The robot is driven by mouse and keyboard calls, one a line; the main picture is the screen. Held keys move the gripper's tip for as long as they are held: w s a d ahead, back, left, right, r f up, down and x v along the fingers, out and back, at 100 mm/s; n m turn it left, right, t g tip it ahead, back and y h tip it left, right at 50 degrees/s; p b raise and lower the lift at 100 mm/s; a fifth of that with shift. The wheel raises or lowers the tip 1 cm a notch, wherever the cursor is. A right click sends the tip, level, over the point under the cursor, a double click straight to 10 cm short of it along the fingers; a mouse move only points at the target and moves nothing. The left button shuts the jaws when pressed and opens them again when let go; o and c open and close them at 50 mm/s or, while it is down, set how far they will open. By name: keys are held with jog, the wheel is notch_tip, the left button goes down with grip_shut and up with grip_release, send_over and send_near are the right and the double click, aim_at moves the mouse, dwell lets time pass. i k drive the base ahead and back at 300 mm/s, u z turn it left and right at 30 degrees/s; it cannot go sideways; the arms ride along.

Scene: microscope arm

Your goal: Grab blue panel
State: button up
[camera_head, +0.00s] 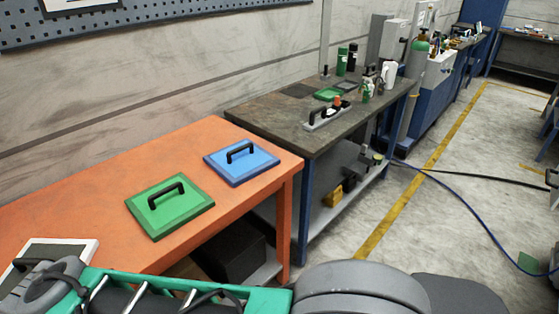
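The blue panel (241,163) is a flat square plate with a black bar handle (239,151) standing up from its middle. It lies flat near the right end of the orange table (105,160). A green panel (168,206) of similar shape, with its own black handle, lies beside it, nearer and to the left. My arm crosses the bottom of the view in green, black and grey. My gripper's fingers cannot be made out, so its place relative to the blue panel is not shown.
A white-framed panel (90,249) lies at the lower left, partly covered by my arm. A dark workbench (330,131) with bottles and tools stands past the orange table. Floor is open at right, crossed by hoses.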

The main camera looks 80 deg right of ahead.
aim_at(239, 163)
jog(key=u, duration=1.85)
jog(key=k, duration=0.65)
jog(key=z, duration=1.45)
jog(key=i, duration=0.35)
jog(key=u, duration=0.05)
